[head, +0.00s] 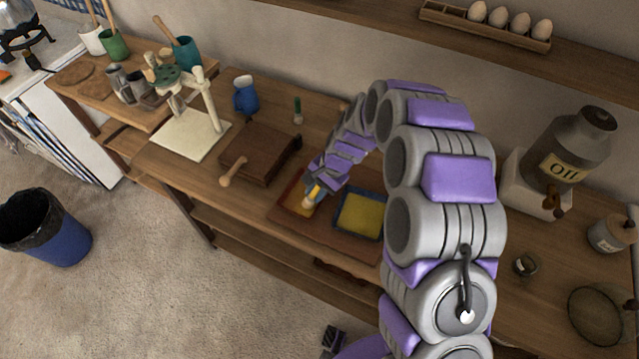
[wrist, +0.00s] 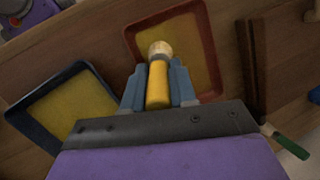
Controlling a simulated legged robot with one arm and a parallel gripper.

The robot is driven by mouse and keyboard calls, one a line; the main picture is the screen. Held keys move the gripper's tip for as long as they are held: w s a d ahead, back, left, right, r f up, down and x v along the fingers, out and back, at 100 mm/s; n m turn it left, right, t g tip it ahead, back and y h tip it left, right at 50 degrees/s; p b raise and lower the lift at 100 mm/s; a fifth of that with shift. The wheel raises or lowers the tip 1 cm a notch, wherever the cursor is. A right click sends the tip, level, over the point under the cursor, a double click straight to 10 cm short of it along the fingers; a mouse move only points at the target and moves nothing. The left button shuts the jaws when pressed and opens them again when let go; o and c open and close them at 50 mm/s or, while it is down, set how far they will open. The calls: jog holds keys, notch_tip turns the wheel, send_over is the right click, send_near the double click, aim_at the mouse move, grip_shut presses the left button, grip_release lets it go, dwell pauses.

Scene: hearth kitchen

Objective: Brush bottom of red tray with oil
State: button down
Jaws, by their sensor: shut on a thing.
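The red tray (wrist: 207,22) has a yellow bottom and shows in the wrist view under my gripper. In the head view the red tray (head: 287,200) is partly hidden by my gripper. My gripper (wrist: 158,85) is shut on a brush (wrist: 157,84) with a yellow handle and a pale round tip. In the head view my gripper (head: 314,192) holds the brush over the red tray. The tip overlaps the yellow bottom; I cannot tell whether it touches. The oil container (head: 571,150), dark grey with an "Oil" label and a tap, stands on a white block at the right.
A blue tray (head: 358,215) with a yellow bottom lies right of the red one. A brown wooden box (head: 262,152) with a handle lies to the left. A small bowl (head: 525,265) and a jar (head: 610,234) stand at the right. Eggs (head: 498,17) sit on the shelf above.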

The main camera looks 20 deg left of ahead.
jog(key=shift+s, duration=0.4)
